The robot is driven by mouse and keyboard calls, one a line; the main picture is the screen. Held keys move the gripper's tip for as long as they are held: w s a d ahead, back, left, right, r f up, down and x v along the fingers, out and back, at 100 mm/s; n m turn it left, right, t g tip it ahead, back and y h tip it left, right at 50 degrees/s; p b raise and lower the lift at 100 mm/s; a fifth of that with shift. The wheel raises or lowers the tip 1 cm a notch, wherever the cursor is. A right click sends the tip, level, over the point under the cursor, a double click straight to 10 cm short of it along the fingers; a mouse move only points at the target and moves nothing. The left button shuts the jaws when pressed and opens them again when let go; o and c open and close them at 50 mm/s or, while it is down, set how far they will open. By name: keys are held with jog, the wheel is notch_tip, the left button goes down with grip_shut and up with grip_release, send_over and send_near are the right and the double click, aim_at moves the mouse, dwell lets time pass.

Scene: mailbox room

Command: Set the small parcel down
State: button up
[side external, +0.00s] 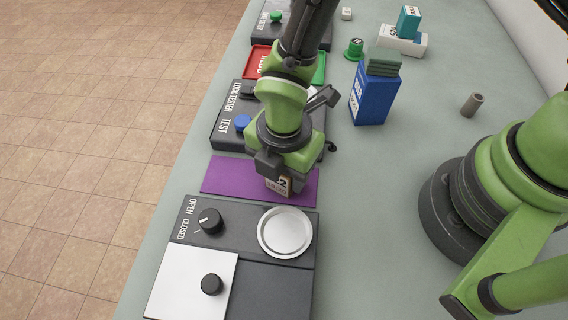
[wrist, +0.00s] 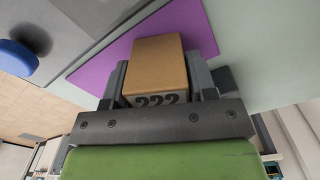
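The small parcel (wrist: 158,66) is a brown box with a white label and dark digits, which read 222 in the wrist view. My gripper (wrist: 158,85) has a finger on each side of it and is shut on it. In the side view the parcel (side external: 279,185) shows below my gripper (side external: 280,175), over the purple mat (side external: 228,176). The mat (wrist: 196,30) also lies beyond the parcel in the wrist view. I cannot tell whether the parcel touches the mat. Part of the parcel is hidden by my gripper.
Near the mat is a panel with knobs (side external: 210,221) and a round white dish (side external: 285,232). Behind the mat is a lock tester (side external: 228,133) with a blue button (side external: 243,122). A blue box (side external: 372,98) stands to the right. Bare table lies right of the mat.

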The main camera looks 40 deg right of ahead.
jog(key=o, duration=0.3)
notch_tip(320, 180, up, 12)
jog(key=shift+r, duration=0.15)
jog(key=d+r+m+t+y, duration=0.2)
jog(key=d+r+m+t, duration=0.1)
jog(key=d+r+m, duration=0.75)
jog(key=s+d+r+m+t, duration=0.4)
jog(key=s+m, duration=0.5)
jog(key=m, duration=0.7)
jog(key=d+r, duration=0.2)
jog(key=d, duration=0.1)
jog(key=shift+d+r, duration=0.15)
jog(key=shift+r, duration=0.15)
